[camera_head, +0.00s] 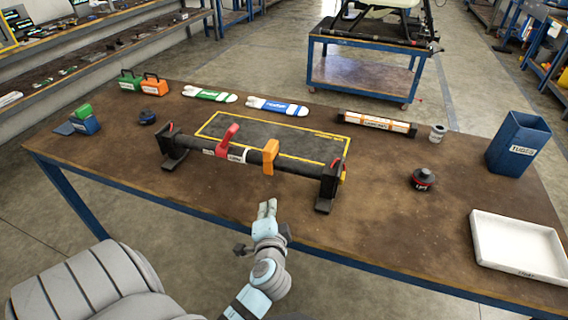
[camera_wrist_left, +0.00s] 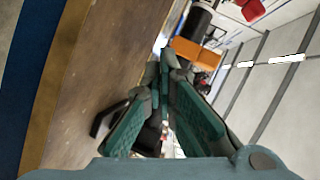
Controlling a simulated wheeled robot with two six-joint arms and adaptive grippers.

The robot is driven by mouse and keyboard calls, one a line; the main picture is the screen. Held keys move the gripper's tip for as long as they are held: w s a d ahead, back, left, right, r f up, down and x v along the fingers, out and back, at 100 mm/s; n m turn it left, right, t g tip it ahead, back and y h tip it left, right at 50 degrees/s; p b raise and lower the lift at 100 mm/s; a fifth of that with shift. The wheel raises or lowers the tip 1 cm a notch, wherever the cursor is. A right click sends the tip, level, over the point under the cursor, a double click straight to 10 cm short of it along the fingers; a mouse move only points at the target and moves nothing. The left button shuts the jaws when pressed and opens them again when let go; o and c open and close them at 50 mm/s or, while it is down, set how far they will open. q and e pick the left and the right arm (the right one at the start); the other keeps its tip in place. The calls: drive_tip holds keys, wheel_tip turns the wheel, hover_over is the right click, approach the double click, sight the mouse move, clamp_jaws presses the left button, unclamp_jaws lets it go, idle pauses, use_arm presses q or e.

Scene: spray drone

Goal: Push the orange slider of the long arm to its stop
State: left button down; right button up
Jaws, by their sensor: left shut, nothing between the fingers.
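The long arm is a black tube (camera_head: 206,148) lying across two black stands, one at each end. The orange slider (camera_head: 270,157) sits around the tube right of its middle, apart from the red lever (camera_head: 228,136) to its left. White labels sit on the tube between them. My left gripper (camera_head: 267,207) is shut and empty, in front of the slider and apart from it. The left wrist view shows the orange slider (camera_wrist_left: 195,52) beyond the shut fingers (camera_wrist_left: 165,65), partly hidden by them. My right gripper is out of view.
The brown workbench (camera_head: 140,205) also carries a white tray (camera_head: 518,245), a blue tube bin (camera_head: 518,143), a black-and-red round part (camera_head: 423,179) and a yellow-outlined dark mat (camera_head: 285,135) behind the tube. The bench in front of the tube is clear.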

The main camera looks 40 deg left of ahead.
sight(284, 166)
use_arm(q)
drive_tip(key=w+d+r+m+t, duration=0.3)
drive_tip(key=w+r+m+t, duration=0.15)
drive_tip(key=w+m, duration=0.2)
drive_tip(key=shift+n, duration=0.35)
drive_tip(key=w+a, duration=0.3)
drive_tip(key=a, duration=0.1)
drive_tip(key=w+a, duration=0.4)
drive_tip(key=shift+w+a+r+p, duration=0.1)
drive_tip(key=shift+w+a+p, duration=0.05)
drive_tip(key=shift+w+p, duration=0.2)
drive_tip(key=shift+s+a, duration=0.3)
drive_tip(key=shift+a, duration=0.1)
drive_tip(key=shift+w, duration=0.1)
